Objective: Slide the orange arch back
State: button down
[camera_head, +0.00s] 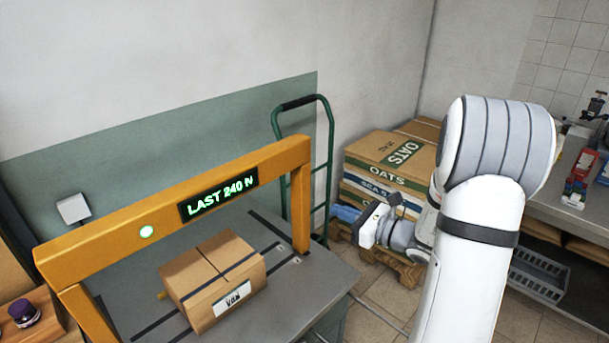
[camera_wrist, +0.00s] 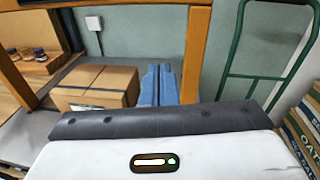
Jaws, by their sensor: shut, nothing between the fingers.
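The orange arch (camera_head: 161,202) spans a grey bench in the head view, with a lit display (camera_head: 219,198) reading "LAST 240 N" and a green light (camera_head: 146,232) on its beam. My gripper (camera_head: 345,213) is to the right of the arch in the head view. Its blue fingers (camera_wrist: 158,75) are together and empty. I cannot tell whether they touch the post.
A green hand truck (camera_head: 331,140) leans at the wall behind the bench. Sacks and boxes marked "OATS" (camera_head: 390,160) are stacked on a pallet at right. A counter (camera_head: 560,196) stands far right. Small jars (camera_head: 23,312) sit at far left. Dark stripes mark the bench top.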

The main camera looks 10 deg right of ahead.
jog(key=w+d+m+t+h, duration=0.1)
jog(key=w+d+m+t, duration=0.1)
jog(key=d, duration=0.1)
jog(key=p, duration=0.5)
send_near(303, 180)
jog(key=shift+h, duration=0.3)
jog(key=x, duration=0.5)
jog(key=shift+w+a+r, duration=0.15)
jog(key=shift+a+r, duration=0.15)
jog(key=shift+r, duration=0.05)
jog(key=shift+w+a+f, duration=0.1)
jog(key=shift+w+a, duration=0.25)
jog(key=shift+w, duration=0.15)
